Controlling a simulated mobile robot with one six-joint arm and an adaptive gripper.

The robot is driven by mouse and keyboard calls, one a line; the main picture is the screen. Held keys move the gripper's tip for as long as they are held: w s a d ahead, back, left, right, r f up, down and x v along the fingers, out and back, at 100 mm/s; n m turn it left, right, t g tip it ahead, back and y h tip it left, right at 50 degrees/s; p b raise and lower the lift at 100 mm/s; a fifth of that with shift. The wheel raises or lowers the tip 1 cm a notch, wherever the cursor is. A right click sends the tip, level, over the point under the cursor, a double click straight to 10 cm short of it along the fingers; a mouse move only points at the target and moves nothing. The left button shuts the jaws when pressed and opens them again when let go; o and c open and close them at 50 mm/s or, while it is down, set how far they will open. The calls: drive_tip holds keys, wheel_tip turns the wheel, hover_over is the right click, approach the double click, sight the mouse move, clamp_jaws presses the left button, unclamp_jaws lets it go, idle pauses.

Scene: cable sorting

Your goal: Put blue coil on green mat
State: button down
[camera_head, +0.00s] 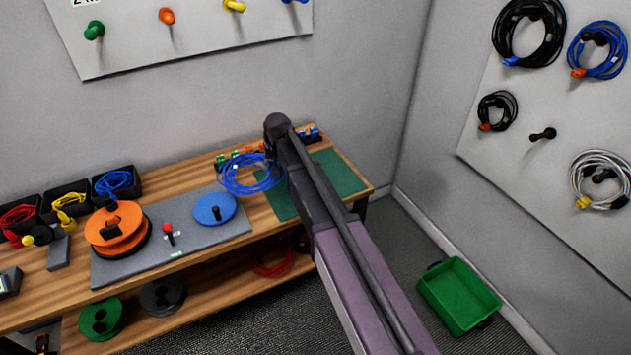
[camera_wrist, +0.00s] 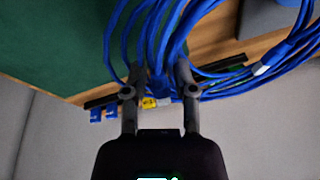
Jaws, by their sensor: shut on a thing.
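A blue coil (camera_head: 247,187) shows at the left side of my arm's end, over the back edge of the workbench. In the wrist view the blue coil (camera_wrist: 172,30) runs between the fingers of my gripper (camera_wrist: 158,78), which is shut on it. The green mat (camera_head: 337,174) lies on the right end of the workbench, partly hidden behind my arm. The mat also fills the upper left of the wrist view (camera_wrist: 60,40). The coil overlaps the mat's left edge in the picture. The gripper's fingers are hidden in the head view.
The grey board left of the mat holds a blue disc (camera_head: 214,209) and an orange reel (camera_head: 117,228). Small coloured connectors (camera_head: 240,155) stand along the back edge. Bins of cables (camera_head: 118,183) stand at the left. A green crate (camera_head: 459,296) is on the floor.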

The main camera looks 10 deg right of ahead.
drive_tip(key=shift+d, duration=0.15)
drive_tip(key=shift+s+d+f, duration=0.1)
drive_tip(key=shift+d, duration=0.05)
drive_tip(key=s+d+f+m+b, duration=0.2)
drive_tip(key=s+d+m, duration=0.1)
drive_tip(key=s+d, duration=0.4)
drive_tip(key=s+d+f+m+h+b, duration=0.1)
drive_tip(key=s+d+f+m+b, duration=0.1)
drive_tip(key=s+d, duration=0.5)
drive_tip(key=d, duration=0.3)
drive_tip(key=shift+s+m+t, duration=0.3)
drive_tip(key=shift+m, duration=0.1)
drive_tip(key=shift+w+f, duration=0.1)
drive_tip(key=shift+f, duration=0.05)
drive_tip(key=w, duration=0.4)
drive_tip(key=w+d+f+b, duration=0.1)
drive_tip(key=w, duration=0.9)
drive_tip(key=shift+w+d+f+b, duration=0.15)
drive_tip(key=shift+w+d+b, duration=0.05)
drive_tip(key=shift+d+b, duration=0.2)
